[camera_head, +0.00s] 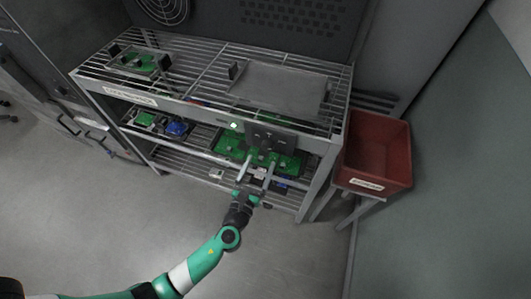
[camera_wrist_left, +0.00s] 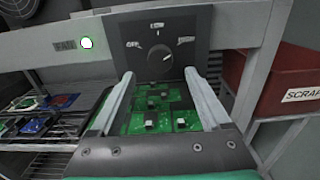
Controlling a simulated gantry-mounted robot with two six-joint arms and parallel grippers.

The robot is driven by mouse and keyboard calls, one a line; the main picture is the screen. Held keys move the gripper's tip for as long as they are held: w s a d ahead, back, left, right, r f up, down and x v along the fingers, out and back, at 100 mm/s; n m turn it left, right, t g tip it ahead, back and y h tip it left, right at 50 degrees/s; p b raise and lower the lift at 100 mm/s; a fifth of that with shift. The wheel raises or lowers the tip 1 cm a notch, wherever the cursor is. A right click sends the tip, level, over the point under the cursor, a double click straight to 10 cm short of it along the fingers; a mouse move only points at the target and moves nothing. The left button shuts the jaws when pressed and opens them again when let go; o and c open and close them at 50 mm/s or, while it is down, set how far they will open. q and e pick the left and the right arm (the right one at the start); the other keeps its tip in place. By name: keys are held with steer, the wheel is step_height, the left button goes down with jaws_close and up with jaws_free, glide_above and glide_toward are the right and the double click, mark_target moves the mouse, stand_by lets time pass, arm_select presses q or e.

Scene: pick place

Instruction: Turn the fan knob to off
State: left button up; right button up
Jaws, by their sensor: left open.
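The fan knob (camera_wrist_left: 160,62) is a dark round dial on a dark panel (camera_wrist_left: 203,22), with a small pale pointer mark slanting to the upper right, toward the right-hand label. In the head view the panel (camera_head: 272,134) is on the rack's front rail; the knob cannot be made out there. My left gripper (camera_head: 257,170) is open in front of the panel. In the left wrist view its fingers (camera_wrist_left: 159,78) point at the knob, one on either side below it, apparently not touching it.
A lit indicator (camera_wrist_left: 86,42) is on the rail left of the panel. Green circuit boards (camera_head: 230,145) lie on the shelf below. The wire rack (camera_head: 205,68) holds a board fixture (camera_head: 138,62) and grey tray (camera_head: 280,88). A red scrap bin (camera_head: 376,150) stands right.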

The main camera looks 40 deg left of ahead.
mark_target(266, 149)
arm_select(q)
steer(key=b+x, duration=0.1)
steer(key=x, duration=0.4)
steer(key=shift+w+a, duration=0.15)
steer(key=shift+w, duration=0.1)
jaws_close()
